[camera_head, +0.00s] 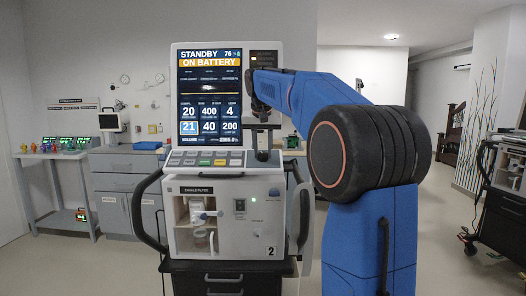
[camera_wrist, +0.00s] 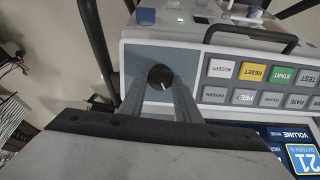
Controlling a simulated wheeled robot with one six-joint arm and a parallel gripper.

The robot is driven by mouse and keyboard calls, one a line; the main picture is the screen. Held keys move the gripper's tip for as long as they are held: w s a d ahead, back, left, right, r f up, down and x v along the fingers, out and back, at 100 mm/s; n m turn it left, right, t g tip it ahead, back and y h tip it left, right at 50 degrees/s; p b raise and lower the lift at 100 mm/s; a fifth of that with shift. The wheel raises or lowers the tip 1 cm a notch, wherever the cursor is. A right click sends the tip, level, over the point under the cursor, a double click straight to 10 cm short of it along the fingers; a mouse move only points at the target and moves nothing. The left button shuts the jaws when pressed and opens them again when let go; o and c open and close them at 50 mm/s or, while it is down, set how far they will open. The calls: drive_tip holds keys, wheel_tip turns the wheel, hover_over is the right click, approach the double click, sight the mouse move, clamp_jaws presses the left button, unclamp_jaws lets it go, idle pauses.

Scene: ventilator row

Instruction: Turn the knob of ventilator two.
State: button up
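Ventilator two (camera_head: 222,205) stands in the middle of the head view, with a "2" on its lower front. Its screen reads "STANDBY ON BATTERY", with 21 highlighted. The knob (camera_wrist: 160,76) is a round black dial with a white mark, on a grey panel in the wrist view. My gripper (camera_wrist: 159,93) is open, its two fingers on either side of the knob as seen there. I cannot tell whether they touch it. In the head view my gripper (camera_head: 262,153) hangs at the panel's right end and the knob is hidden.
Labelled buttons (camera_wrist: 256,85) lie right of the knob in the wrist view, with a black handle (camera_wrist: 250,33) beyond. Black side handles (camera_head: 140,210) flank the ventilator. A table with small devices (camera_head: 70,150) is at the far left. Another cart (camera_head: 502,190) stands at right. Open floor lies between.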

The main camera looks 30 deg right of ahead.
drive_tip(key=c, duration=0.3)
drive_tip(key=m, duration=0.3)
drive_tip(key=shift+d+m, duration=0.1)
drive_tip(key=shift+m, duration=0.2)
drive_tip(key=m, duration=0.4)
drive_tip(key=shift+s+m+y, duration=0.15)
drive_tip(key=shift+m+y, duration=0.15)
drive_tip(key=shift+y, duration=0.1)
drive_tip(key=m, duration=0.4)
drive_tip(key=shift+s+t, duration=0.1)
drive_tip(key=shift+t, duration=0.3)
drive_tip(key=m, duration=0.5)
drive_tip(key=shift+s+f+t, duration=0.1)
drive_tip(key=shift+t, duration=0.2)
